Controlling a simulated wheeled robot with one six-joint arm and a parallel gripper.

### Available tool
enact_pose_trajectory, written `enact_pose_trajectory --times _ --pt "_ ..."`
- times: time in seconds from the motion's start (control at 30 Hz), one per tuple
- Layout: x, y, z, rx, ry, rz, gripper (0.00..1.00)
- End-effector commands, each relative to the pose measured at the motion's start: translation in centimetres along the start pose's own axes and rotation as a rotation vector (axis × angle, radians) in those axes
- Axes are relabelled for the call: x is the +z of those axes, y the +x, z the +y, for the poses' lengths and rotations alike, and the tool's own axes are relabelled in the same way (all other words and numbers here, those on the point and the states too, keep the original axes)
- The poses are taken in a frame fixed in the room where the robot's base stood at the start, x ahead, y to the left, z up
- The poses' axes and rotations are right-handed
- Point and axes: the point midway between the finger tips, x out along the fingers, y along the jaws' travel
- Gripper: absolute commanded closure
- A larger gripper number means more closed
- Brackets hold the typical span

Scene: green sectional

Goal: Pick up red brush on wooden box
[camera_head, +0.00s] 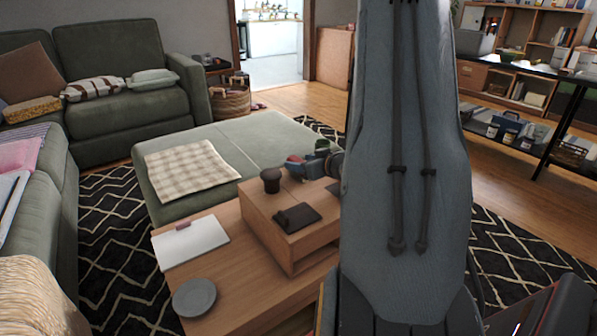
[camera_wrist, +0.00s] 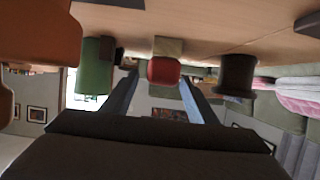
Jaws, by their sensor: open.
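The red brush (camera_wrist: 163,70) has a red part and a pale wooden block-like part. In the wrist view, which looks upside down, it stands on the wooden surface between the tips of my gripper (camera_wrist: 160,88). The fingers are spread, with a gap to the brush on each side. In the head view, the red of the brush (camera_head: 293,162) shows at the back of the wooden box (camera_head: 282,241), near my gripper (camera_head: 304,171). My arm hides the box's right part.
A dark brown cup-like object (camera_head: 271,180) and a black flat item (camera_head: 297,217) sit on the box. A green cylinder (camera_wrist: 96,65) stands beside the brush. A white notebook (camera_head: 190,243) and grey plate (camera_head: 194,297) lie on the lower table. The green ottoman (camera_head: 235,140) is behind.

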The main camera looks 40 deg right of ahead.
Motion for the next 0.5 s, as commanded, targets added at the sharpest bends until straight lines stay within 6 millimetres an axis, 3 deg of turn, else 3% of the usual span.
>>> enact_pose_trajectory --times 0.1,0.33,0.5 --pt "0.16 1.45 -0.07 -0.001 0.001 -0.001 0.47" --pt "0.08 1.53 -0.01 0.001 0.001 -0.001 0.47" --pt "0.08 1.52 -0.02 0.001 0.001 -0.001 0.76"
